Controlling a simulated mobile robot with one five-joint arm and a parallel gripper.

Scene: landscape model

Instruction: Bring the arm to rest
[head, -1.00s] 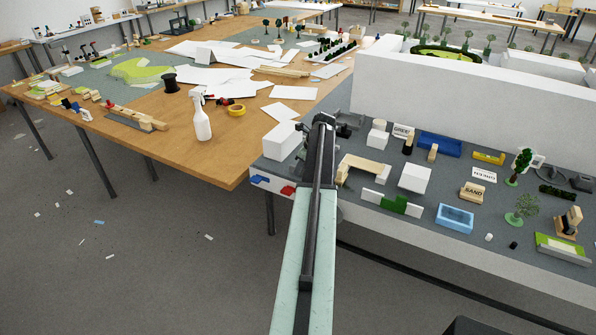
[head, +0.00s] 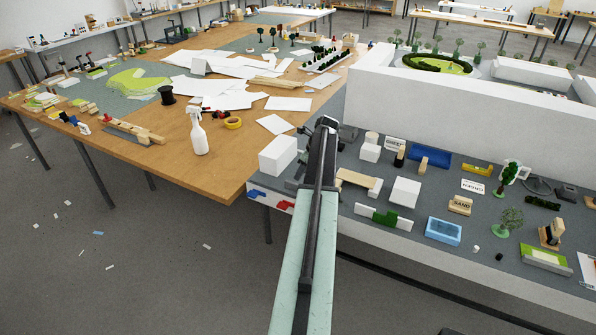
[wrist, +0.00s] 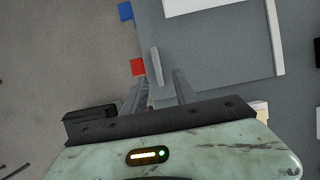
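My arm (head: 312,220) reaches forward in the head view, over the near left end of the grey model table (head: 350,225). My gripper is at its far end, and its fingers are too small to make out there. In the wrist view my gripper (wrist: 160,80) shows two grey fingers standing apart, pointing down beside the table edge. A light grey slab (wrist: 156,66) shows between them; I cannot tell whether it is touched. Nothing is clearly held.
A white box (head: 278,155) stands left of the arm tip. A spray bottle (head: 198,132) stands on the wooden table (head: 190,165). The floor at left is mostly clear.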

